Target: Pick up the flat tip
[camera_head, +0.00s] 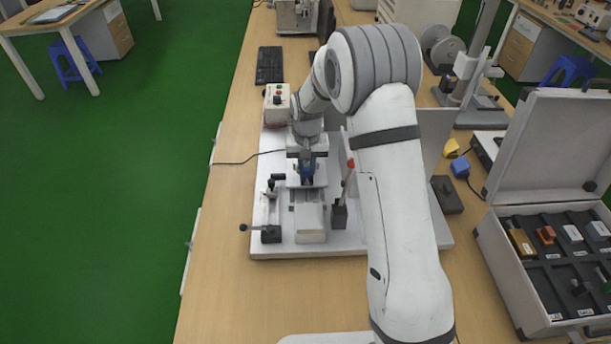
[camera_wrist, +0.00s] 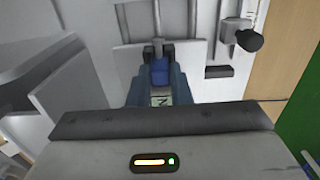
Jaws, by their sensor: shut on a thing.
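My gripper (camera_head: 307,172) is over the test fixture (camera_head: 268,215) on the bench, pointing down. It is shut on a small blue block (camera_wrist: 160,72), which I take to be the flat tip. In the wrist view the block sits between the two dark fingertips, with a light label with dark marks just below it. The fingers and my arm hide much of the block in the head view. I cannot tell whether it still touches the fixture beneath.
A red-tipped lever (camera_head: 350,170) stands close right of my gripper. A black-knobbed handle (camera_head: 260,232) is at the fixture's front left. An open case (camera_head: 540,320) with several coloured blocks in compartments lies at the right. The bench front left is clear.

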